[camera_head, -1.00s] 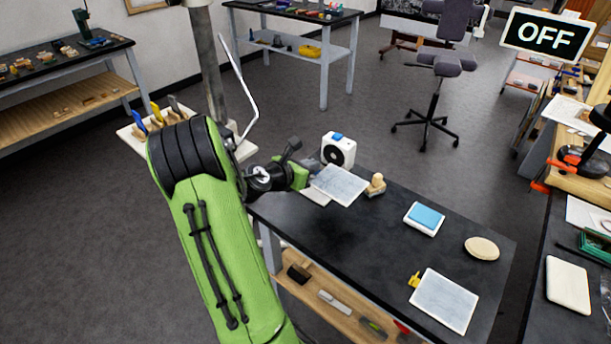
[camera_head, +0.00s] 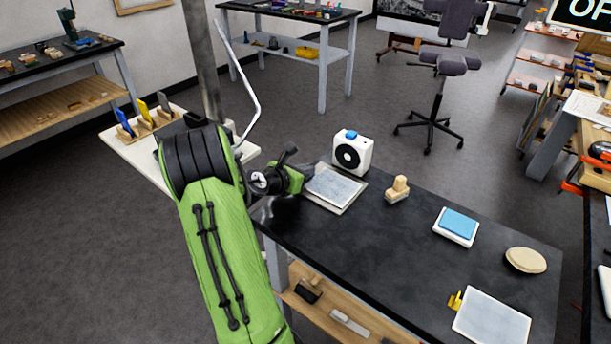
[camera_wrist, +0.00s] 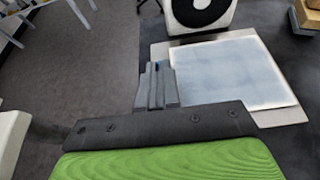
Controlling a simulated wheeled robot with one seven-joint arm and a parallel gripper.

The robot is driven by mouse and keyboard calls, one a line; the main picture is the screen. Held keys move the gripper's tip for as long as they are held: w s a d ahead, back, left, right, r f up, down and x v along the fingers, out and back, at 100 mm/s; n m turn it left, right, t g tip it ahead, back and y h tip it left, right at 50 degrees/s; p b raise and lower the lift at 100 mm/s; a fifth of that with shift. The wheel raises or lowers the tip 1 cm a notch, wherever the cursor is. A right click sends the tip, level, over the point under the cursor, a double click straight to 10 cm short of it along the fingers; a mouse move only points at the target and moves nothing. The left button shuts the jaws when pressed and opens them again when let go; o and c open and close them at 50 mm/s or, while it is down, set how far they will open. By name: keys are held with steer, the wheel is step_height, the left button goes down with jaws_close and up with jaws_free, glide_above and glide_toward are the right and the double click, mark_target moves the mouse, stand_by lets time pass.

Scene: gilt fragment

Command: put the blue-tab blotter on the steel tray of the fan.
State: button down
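The white fan (camera_head: 352,153) with a round black grille and a blue top button stands at the back left of the dark bench. It shows partly in the wrist view (camera_wrist: 200,12). The steel tray (camera_head: 352,203) lies in front of it; its rim also shows in the wrist view (camera_wrist: 285,116). The pale square blotter (camera_head: 333,186) lies flat over the tray, within its outline; whether it fully rests there is hard to tell. My gripper (camera_wrist: 157,80) is at the blotter's left edge, fingers close together, with a bit of blue tab between them.
On the bench (camera_head: 400,250) are a wooden-handled stamp (camera_head: 397,190), a blue pad (camera_head: 457,224), an oval pale object (camera_head: 526,260) and a yellow-tab blotter (camera_head: 490,318). A rack with coloured tabs (camera_head: 148,122) stands left, behind my arm. The bench middle is clear.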

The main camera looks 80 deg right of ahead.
steer(key=c, duration=1.4)
jaws_free()
steer(key=shift+o, duration=0.2)
steer(key=shift+w+a+r, duration=0.15)
steer(key=shift+a+r, duration=0.05)
steer(key=shift+r, duration=0.05)
steer(key=p+v, duration=0.2)
steer(key=v, duration=0.9)
steer(key=shift+r+p, duration=0.15)
steer(key=shift+p, duration=0.2)
steer(key=shift+a, duration=0.2)
steer(key=shift+w, duration=0.15)
